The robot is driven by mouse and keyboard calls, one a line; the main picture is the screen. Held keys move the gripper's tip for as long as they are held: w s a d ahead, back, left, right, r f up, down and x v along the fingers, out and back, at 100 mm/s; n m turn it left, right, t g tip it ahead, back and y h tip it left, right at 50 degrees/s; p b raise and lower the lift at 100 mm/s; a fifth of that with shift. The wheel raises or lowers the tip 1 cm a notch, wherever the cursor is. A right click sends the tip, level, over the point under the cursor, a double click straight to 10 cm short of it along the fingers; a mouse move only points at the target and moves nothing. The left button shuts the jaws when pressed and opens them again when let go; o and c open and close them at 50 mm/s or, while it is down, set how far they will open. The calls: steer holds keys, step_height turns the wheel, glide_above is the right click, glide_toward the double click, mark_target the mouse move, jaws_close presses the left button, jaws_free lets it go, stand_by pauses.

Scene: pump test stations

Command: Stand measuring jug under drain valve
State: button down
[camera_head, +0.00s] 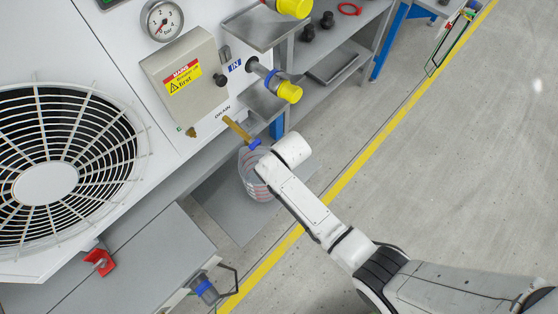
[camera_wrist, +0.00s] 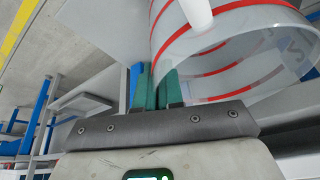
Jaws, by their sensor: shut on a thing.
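The measuring jug (camera_head: 256,184) is clear with red markings. In the head view it is below the brass drain valve (camera_head: 237,129), which has a blue end piece and a DRAIN label beside it. The jug also fills the upper right of the wrist view (camera_wrist: 225,55), with red bands around it. My gripper (camera_wrist: 157,82) is shut on the jug at its near side; its teal fingers meet the jug's edge. In the head view my wrist hides the fingers and part of the jug. I cannot tell whether the jug's base touches the grey plate below.
A grey floor plate (camera_head: 240,213) lies under the jug area. A control box (camera_head: 185,80) and a large fan (camera_head: 45,183) are on the panel at left. Shelves with yellow-capped pipes (camera_head: 288,92) stand behind. A yellow floor line (camera_head: 367,155) borders open floor at right.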

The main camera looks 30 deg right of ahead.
steer(key=shift+f+b, duration=0.4)
steer(key=shift+f, duration=0.15)
stand_by(0.4)
steer(key=c, duration=1.2)
jaws_free()
steer(key=p+v, duration=0.2)
steer(key=v, duration=0.8)
steer(key=shift+s+r, duration=0.15)
steer(key=shift+r, duration=0.25)
steer(key=s+d+r+g, duration=0.1)
steer(key=s+d+r, duration=0.1)
steer(key=s, duration=0.6)
steer(key=s+d+r+g+p, duration=0.1)
steer(key=s+d+r, duration=0.2)
steer(key=s, duration=0.5)
steer(key=s+d+r+g+p, duration=0.1)
steer(key=s+d+r, duration=0.1)
steer(key=s, duration=0.6)
steer(key=shift+s+d+r+n+g, duration=0.3)
steer(key=shift+d+r, duration=0.05)
steer(key=shift+r, duration=0.15)
